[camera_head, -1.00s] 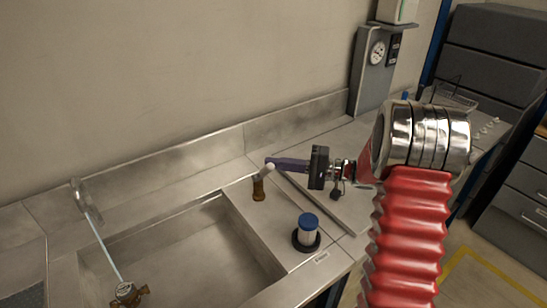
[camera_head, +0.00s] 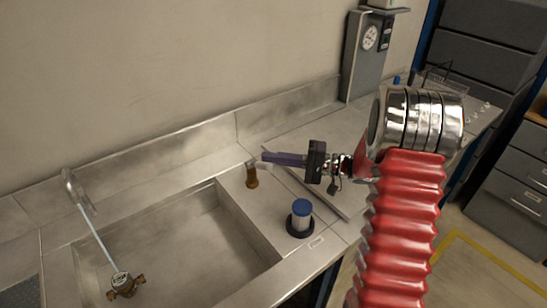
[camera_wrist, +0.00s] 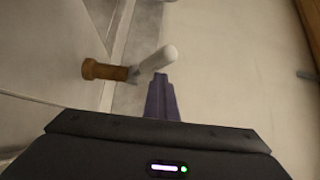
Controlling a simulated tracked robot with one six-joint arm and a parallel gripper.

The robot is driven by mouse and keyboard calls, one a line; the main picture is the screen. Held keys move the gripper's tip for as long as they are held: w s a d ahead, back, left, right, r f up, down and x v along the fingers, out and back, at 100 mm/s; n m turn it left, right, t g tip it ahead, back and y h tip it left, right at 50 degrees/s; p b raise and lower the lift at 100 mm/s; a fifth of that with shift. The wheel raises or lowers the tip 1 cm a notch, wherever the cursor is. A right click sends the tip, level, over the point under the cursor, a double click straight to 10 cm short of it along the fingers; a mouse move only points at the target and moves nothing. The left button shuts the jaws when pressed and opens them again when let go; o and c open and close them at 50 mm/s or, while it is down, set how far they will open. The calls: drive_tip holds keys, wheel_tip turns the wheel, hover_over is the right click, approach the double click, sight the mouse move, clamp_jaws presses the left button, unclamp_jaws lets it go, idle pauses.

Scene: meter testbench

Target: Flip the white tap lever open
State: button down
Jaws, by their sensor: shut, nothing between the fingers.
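The tap has a brass body (camera_head: 252,178) at the back right corner of the sink, with a white lever (camera_head: 264,166) at its top. The lever leans to the right. In the wrist view the brass body (camera_wrist: 104,70) lies left of the white lever (camera_wrist: 155,62), which slants up and right. My gripper (camera_head: 266,157) has slim purple fingers, shut and empty. Its fingertips (camera_wrist: 160,78) are right at the lever, by its free end. I cannot tell whether they touch. In the head view the fingers partly cover the lever.
A blue-capped cylinder (camera_head: 301,213) stands on the counter in front of the tap. A grey gauge panel (camera_head: 366,55) stands behind at right.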

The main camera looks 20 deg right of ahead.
drive_tip(key=shift+s+d+f, duration=0.1)
drive_tip(key=shift+s+f, duration=0.25)
drive_tip(key=shift+f, duration=0.45)
drive_tip(key=w+d+r, duration=0.1)
drive_tip(key=w+r, duration=0.2)
drive_tip(key=r, duration=0.1)
drive_tip(key=s+d+f, duration=0.1)
drive_tip(key=d+f, duration=0.4)
drive_tip(key=d, duration=0.2)
drive_tip(key=shift+s+d+f, duration=0.15)
drive_tip(key=shift+d+f, duration=0.2)
drive_tip(key=shift+a, duration=0.1)
